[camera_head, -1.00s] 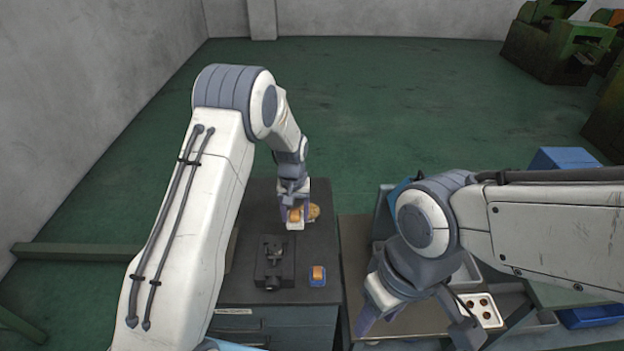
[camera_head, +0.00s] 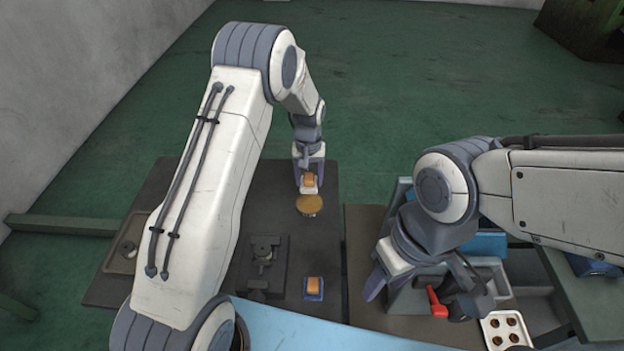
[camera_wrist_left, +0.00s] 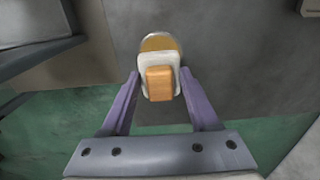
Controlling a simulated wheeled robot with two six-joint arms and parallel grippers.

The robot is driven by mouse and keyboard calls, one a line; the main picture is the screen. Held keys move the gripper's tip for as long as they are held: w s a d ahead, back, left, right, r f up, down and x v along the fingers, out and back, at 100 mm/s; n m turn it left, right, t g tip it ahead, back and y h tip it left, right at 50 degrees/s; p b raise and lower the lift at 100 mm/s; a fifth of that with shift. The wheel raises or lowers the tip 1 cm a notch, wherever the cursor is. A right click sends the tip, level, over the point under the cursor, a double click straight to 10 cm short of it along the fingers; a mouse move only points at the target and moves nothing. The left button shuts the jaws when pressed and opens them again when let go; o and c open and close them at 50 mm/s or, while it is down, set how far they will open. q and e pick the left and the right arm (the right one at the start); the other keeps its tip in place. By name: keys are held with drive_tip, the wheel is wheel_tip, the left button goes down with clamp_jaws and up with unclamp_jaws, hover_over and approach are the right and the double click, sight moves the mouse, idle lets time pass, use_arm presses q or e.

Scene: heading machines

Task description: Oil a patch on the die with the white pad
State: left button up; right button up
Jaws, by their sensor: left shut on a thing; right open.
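My left gripper (camera_head: 309,182) is shut on the white pad (camera_head: 309,190), which has an orange-brown block handle. In the left wrist view the white pad (camera_wrist_left: 147,62) sits between the purple fingers (camera_wrist_left: 160,100). A round dish (camera_head: 309,205) with amber contents is right by the pad, partly covered by it in the left wrist view (camera_wrist_left: 160,42); I cannot tell whether they touch. A dark block fixture with a round-topped piece (camera_head: 263,252), perhaps the die, stands on the dark table nearer me. My right gripper (camera_head: 420,292) is open above the right-hand bench.
A blue pad (camera_head: 313,290) with an orange-brown handle lies right of the dark fixture. A shallow tray (camera_head: 122,262) is at the table's left. Grey bins, a red-handled tool (camera_head: 436,303) and a white tray with round brown pieces (camera_head: 489,338) are at the right.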

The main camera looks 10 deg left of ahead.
sight(309, 203)
use_arm(q)
drive_tip(key=shift+w+f+b, duration=0.4)
drive_tip(key=shift+f+b, duration=0.05)
drive_tip(key=shift+f, duration=0.35)
drive_tip(key=shift+f+b, duration=1.85)
drive_tip(key=shift+f, duration=0.9)
use_arm(e)
drive_tip(key=shift+w+f, duration=0.15)
drive_tip(key=shift+f, duration=1.15)
drive_tip(key=shift+w+f, duration=0.15)
drive_tip(key=shift+f, duration=1.15)
use_arm(q)
drive_tip(key=shift+s+f+b, duration=0.1)
drive_tip(key=shift+f+b, duration=0.25)
drive_tip(key=shift+f, duration=0.2)
use_arm(e)
drive_tip(key=shift+f, duration=0.35)
use_arm(q)
drive_tip(key=shift+r+p, duration=2.4)
drive_tip(key=shift+r, duration=1.15)
use_arm(e)
drive_tip(key=shift+r, duration=2.4)
